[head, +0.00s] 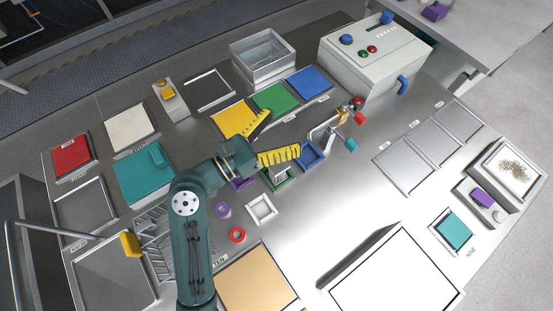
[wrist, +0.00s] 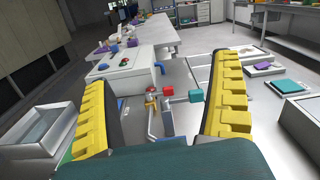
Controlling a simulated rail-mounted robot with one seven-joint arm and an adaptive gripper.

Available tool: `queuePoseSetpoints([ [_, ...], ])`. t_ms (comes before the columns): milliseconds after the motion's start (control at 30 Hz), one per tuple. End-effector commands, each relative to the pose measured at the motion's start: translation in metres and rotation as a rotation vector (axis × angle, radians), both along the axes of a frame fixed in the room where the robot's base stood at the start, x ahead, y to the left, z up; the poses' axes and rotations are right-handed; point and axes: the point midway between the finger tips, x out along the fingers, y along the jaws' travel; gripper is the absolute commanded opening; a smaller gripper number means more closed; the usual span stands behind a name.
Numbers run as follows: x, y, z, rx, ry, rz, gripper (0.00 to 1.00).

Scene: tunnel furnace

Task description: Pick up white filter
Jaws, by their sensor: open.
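Two white square things could be the filter, and I cannot tell which. One is a small white square frame (head: 261,208) lying on the metal table, among small coloured frames and rings. The other is a flat white square panel (head: 127,127) at the back left. My gripper (head: 283,131) is open and empty, with its yellow fingers spread above the table beyond the small white frame. In the wrist view my gripper (wrist: 168,75) faces the table's far side, and neither white square is seen between its fingers.
Near my gripper are a blue frame (head: 313,155), a green frame (head: 279,181) and a small tap-like fixture (head: 343,116). A white control box (head: 375,58) and an open metal bin (head: 263,58) stand at the back. A purple ring (head: 223,210) and a red ring (head: 237,234) lie beside my arm.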

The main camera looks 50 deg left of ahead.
Motion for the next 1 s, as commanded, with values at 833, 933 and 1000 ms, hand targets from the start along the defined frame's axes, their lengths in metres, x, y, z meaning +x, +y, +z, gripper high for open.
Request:
queuePoseSetpoints([
  [833,-0.001,0.015,-0.197,0.153,0.449,0.004,0.94],
  [933,-0.001,0.015,-0.196,0.153,0.449,0.005,0.94],
  [1000,-0.001,0.015,-0.196,0.152,0.449,0.005,0.94],
])
